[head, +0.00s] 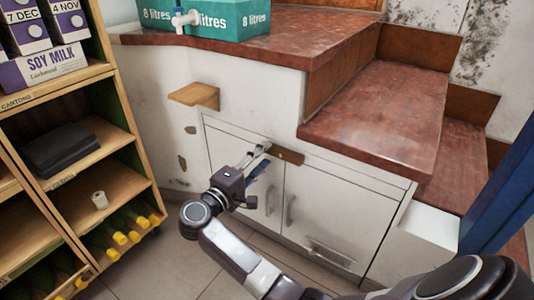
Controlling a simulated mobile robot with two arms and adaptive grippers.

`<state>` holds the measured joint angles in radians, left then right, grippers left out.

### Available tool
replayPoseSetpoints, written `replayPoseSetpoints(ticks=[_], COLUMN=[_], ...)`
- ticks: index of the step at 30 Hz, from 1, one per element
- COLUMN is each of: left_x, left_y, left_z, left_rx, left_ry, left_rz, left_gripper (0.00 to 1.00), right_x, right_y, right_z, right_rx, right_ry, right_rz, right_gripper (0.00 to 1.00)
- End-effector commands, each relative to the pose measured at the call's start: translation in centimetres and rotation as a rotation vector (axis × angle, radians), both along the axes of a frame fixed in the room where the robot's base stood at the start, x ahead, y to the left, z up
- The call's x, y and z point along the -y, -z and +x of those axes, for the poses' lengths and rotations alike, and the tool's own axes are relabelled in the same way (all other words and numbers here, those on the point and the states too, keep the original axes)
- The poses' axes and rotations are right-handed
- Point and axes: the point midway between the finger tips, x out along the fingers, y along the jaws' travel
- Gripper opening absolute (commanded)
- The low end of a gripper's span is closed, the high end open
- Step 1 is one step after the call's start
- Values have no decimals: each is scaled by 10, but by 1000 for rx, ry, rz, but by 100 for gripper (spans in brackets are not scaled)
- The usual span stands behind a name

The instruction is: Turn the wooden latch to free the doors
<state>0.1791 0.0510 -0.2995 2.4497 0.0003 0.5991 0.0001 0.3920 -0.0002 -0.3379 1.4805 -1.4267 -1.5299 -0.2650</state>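The wooden latch (289,156) is a small brown bar at the top of the seam between two white cabinet doors. It lies roughly along the doors' top edge, across the seam. The left door (228,150) and right door (330,215) look shut, each with a grey handle near the seam. My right gripper (266,149) is in front of the left door, its fingertips at the latch's left end. Whether they touch it, and how far the fingers are apart, I cannot tell. My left gripper is not in view.
Red-tiled steps (375,115) rise above the cabinet on the right. A small wooden ledge (194,95) juts from the wall at upper left. A wooden shelf unit (115,135) with cartons and bottles stands at left. A teal box (225,17) with a tap sits on the tiled top.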

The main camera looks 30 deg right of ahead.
Motion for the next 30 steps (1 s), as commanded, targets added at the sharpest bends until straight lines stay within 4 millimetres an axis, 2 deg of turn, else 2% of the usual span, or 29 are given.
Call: replayPoseSetpoints(ticks=[1,6,12,18,30], left_x=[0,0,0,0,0], left_y=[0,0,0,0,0], left_z=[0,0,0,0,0], left_rx=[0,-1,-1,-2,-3], left_ry=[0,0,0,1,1], left_rz=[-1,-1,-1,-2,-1], left_gripper=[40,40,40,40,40], right_x=[-12,-46,-76,-87,-87], right_y=[1,1,1,0,0], right_z=[-4,-19,-31,-36,-36], right_rx=[-1,0,0,1,1], right_ry=[-2,-2,-1,1,0], right_rz=[4,4,2,1,0], right_gripper=[38,38,38,38,38])
